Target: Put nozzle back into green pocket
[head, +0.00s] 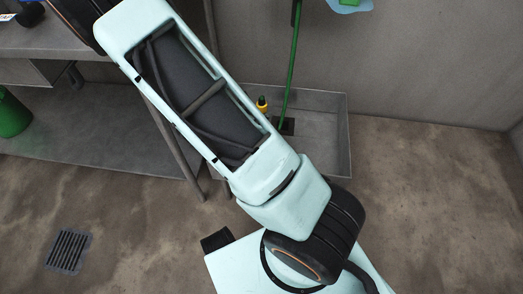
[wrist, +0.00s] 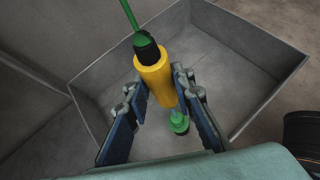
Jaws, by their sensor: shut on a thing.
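The nozzle (wrist: 154,78) has a yellow body with a black collar and green at its upper end. In the wrist view my gripper (wrist: 158,88) is shut on the yellow body, with blue-padded fingers on either side. A green tip (wrist: 179,123) shows below it, near the palm. In the head view the nozzle (head: 262,103) peeks out beside my arm, over the basin, while my gripper is hidden behind the arm. A green piece on a light blue panel (head: 349,3) is cut off at the top edge. I cannot tell whether it is the green pocket.
A grey, low-walled basin (head: 335,140) with a dark drain stands against the wall. A green hose (head: 291,65) hangs down over it. A grey bench (head: 45,40) and a green container (head: 12,113) are at left. A floor grate (head: 68,251) lies front left. Floor at right is clear.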

